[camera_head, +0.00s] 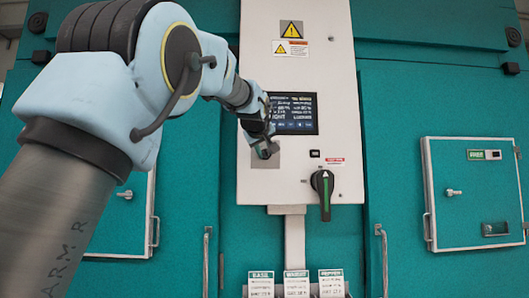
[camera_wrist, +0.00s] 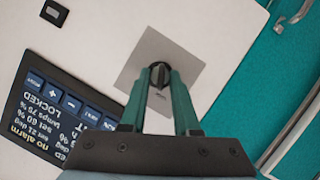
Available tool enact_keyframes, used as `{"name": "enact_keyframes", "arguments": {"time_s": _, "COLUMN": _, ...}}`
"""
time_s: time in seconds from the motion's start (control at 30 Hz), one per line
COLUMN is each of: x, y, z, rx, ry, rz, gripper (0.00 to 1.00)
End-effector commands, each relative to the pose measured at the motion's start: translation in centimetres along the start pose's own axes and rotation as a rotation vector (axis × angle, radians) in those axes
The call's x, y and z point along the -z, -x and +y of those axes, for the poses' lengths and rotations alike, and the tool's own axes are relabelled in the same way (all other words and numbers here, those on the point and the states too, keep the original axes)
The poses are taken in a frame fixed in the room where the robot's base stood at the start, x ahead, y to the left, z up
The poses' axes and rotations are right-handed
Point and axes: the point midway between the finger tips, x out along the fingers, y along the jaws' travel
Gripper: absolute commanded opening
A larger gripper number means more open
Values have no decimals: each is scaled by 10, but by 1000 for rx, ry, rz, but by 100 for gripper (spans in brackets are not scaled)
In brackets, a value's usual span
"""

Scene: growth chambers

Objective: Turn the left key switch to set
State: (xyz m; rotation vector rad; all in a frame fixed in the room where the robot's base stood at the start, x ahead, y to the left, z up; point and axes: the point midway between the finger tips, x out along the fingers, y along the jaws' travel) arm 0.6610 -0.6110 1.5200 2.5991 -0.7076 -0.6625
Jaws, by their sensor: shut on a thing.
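The left key switch (camera_wrist: 159,71) is a small dark round knob on a square grey plate (camera_wrist: 147,50), fixed to the pale control panel (camera_head: 296,85). My gripper (camera_wrist: 159,82) has its two green fingers shut on the knob, one on each side, as the wrist view shows. In the head view my gripper (camera_head: 264,150) is against the panel's lower left and hides the switch. The position labels around the knob cannot be read. The display (camera_wrist: 64,115) beside it shows "LOCKED" and "no alarm" in the wrist view.
A black and green rotary handle (camera_head: 323,194) sits at the panel's lower right. A small black switch (camera_head: 314,154) is above it. Teal chamber walls with a small right door (camera_head: 478,193) flank the panel. Several label cards (camera_head: 296,284) stand below.

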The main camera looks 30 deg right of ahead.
Motion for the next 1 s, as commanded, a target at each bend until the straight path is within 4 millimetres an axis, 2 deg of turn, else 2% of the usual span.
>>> {"name": "enact_keyframes", "arguments": {"time_s": 0.27, "x": -1, "y": -1, "z": 2, "rx": 71, "ry": -170, "rz": 0, "gripper": 0}}
{"name": "enact_keyframes", "arguments": {"time_s": 1.0, "x": -5, "y": -2, "z": 6, "rx": 320, "ry": -770, "rz": -1, "gripper": 0}}
